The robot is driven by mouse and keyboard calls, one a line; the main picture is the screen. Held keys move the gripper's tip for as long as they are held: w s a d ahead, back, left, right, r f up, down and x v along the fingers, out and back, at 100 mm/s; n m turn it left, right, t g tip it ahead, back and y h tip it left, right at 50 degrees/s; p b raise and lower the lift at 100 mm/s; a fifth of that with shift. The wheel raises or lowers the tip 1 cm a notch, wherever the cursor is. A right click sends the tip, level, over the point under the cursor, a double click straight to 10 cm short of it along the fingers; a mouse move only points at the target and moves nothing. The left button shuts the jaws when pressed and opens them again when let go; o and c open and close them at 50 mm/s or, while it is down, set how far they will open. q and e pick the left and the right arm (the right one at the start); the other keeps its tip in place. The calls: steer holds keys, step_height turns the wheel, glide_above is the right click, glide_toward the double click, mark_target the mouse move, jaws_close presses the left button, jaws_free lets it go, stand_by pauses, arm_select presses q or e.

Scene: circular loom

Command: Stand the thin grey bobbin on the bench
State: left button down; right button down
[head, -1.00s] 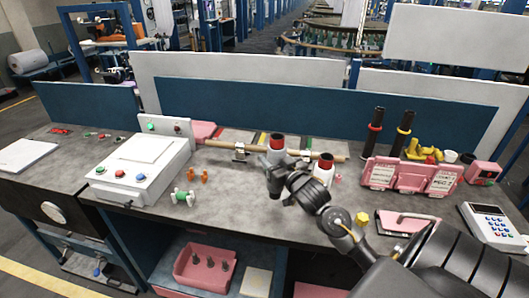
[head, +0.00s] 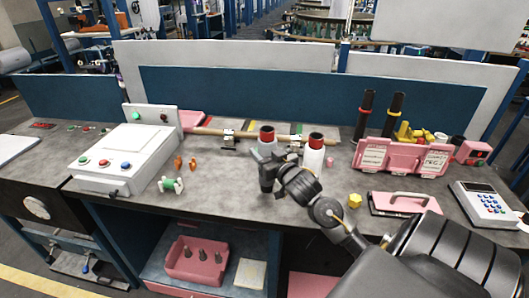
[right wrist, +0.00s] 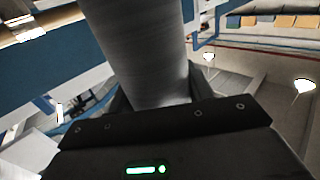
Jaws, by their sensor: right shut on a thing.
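The thin grey bobbin (head: 266,148) has a red top in the head view. It stands upright just above my right gripper (head: 268,180). In the right wrist view its grey barrel (right wrist: 145,60) rises between the fingers, and the gripper is shut on it. The gripper hides its lower end, so I cannot tell whether it touches the bench (head: 235,190). My left gripper is not in view.
A white bobbin with a red top (head: 314,155) stands just right of the held one. A wooden rod (head: 212,132) runs behind. Green-white (head: 170,185) and orange (head: 179,163) pieces lie left. A pink rack (head: 388,155) stands right. Bench around the gripper's left is clear.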

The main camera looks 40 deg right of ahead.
steer(key=shift+s+f+b, duration=0.1)
steer(key=shift+f+b, duration=0.2)
steer(key=shift+f, duration=0.15)
steer(key=c, duration=0.5)
jaws_free()
steer(key=shift+s+a+f, duration=0.1)
steer(key=shift+s, duration=0.35)
steer(key=s+a+b, duration=0.1)
steer(key=s+b, duration=0.1)
steer(key=s, duration=0.7)
steer(key=shift+s+a, duration=0.35)
